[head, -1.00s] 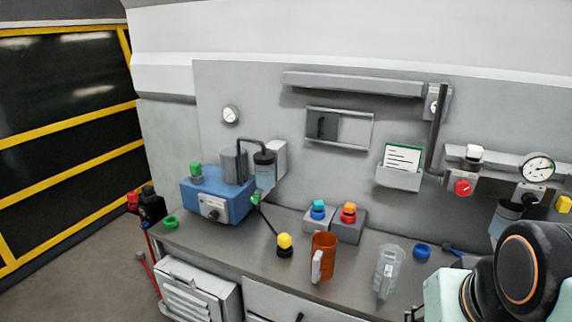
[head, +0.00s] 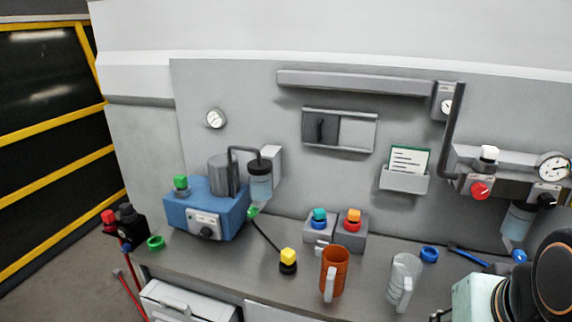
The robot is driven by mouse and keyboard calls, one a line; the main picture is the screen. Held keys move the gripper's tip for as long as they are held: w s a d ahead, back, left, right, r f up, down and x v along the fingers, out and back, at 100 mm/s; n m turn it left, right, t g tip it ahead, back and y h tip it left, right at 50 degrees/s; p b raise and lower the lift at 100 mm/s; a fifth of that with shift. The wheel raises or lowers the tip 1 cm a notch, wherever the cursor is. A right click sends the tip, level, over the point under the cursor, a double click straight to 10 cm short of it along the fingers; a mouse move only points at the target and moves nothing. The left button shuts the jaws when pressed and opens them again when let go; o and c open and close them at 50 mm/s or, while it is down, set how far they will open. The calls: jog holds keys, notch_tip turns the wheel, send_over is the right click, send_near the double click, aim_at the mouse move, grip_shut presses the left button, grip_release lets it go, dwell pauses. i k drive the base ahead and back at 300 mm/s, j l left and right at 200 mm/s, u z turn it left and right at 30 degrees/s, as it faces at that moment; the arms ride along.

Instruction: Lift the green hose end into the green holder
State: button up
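A small green hose end (head: 252,211) shows at the right side of the blue machine (head: 205,210), just below its clear cup. A thin black hose (head: 267,237) runs from it down to the right, toward a black base with a yellow cube. A green ring (head: 156,242), which looks like the green holder, sits at the left end of the counter, left of the blue machine and apart from the hose end. My arm shows at the lower right, far from both. My gripper's fingers cannot be made out in this view.
An orange mug (head: 335,272) and a clear jug (head: 403,277) stand near the counter's front. A yellow cube on a black base (head: 288,262) is left of the mug. A blue ring (head: 429,254) lies further right. Bare counter (head: 200,256) lies in front of the blue machine.

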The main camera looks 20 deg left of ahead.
aim_at(180, 181)
jog(key=i+j, duration=0.1)
jog(key=j, duration=0.4)
jog(key=i+j, duration=0.1)
jog(key=j, duration=0.95)
jog(key=i+j, duration=0.15)
jog(key=j, duration=0.35)
jog(key=i+j, duration=0.1)
jog(key=j, duration=0.4)
jog(key=i+j, duration=0.1)
jog(key=j, duration=0.4)
